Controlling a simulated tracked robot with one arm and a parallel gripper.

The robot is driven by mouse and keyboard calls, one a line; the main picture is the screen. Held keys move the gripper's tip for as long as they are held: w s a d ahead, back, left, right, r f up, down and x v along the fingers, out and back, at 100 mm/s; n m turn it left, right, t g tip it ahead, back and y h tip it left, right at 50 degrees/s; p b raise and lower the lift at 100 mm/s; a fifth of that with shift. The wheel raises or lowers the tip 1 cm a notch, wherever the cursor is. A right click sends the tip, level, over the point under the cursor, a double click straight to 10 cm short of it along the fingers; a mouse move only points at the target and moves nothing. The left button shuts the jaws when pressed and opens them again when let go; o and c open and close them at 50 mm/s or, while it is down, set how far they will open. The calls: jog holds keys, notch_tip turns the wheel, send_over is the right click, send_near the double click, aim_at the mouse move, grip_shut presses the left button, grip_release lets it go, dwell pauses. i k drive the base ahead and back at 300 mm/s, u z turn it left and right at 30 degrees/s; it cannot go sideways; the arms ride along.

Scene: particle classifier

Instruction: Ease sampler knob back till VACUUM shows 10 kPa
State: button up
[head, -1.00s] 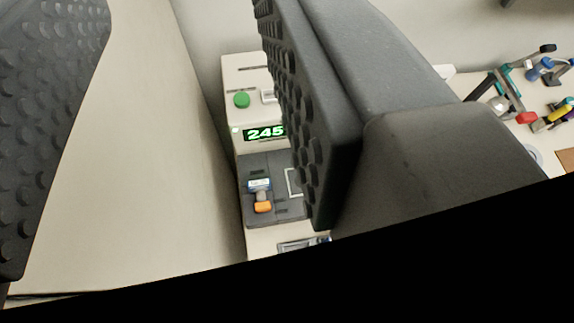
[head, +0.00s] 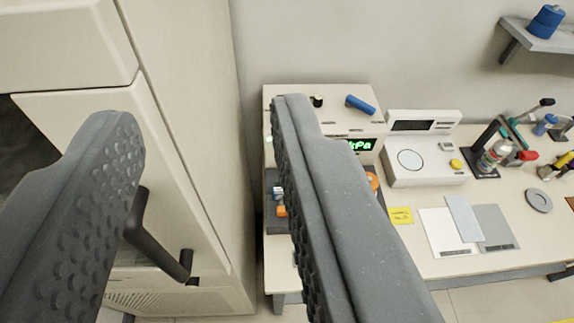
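A cream instrument (head: 350,92) stands against the wall, partly behind my right finger. Its lit green display (head: 362,145) shows "kPa"; the number is hidden by the finger. A blue handle (head: 360,104) and a small black knob (head: 317,101) are on its top. A small orange part (head: 282,211) is on its dark grey lower panel, left of the finger. A round orange part (head: 372,181) shows at the finger's right edge. I cannot tell which is the sampler knob. My gripper (head: 205,115) is wide open and empty, in front of the instrument and cabinet.
A tall cream cabinet (head: 190,130) with a black handle (head: 160,240) stands close on the left. On the bench to the right are a white scale (head: 430,170), a yellow note (head: 401,216), papers (head: 450,232) and a tool stand (head: 485,160). A shelf (head: 540,38) juts from the wall.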

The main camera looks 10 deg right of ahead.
aim_at(318, 99)
jog(key=u, duration=0.8)
jog(key=k, duration=0.6)
jog(key=z, duration=1)
jog(key=i, duration=1)
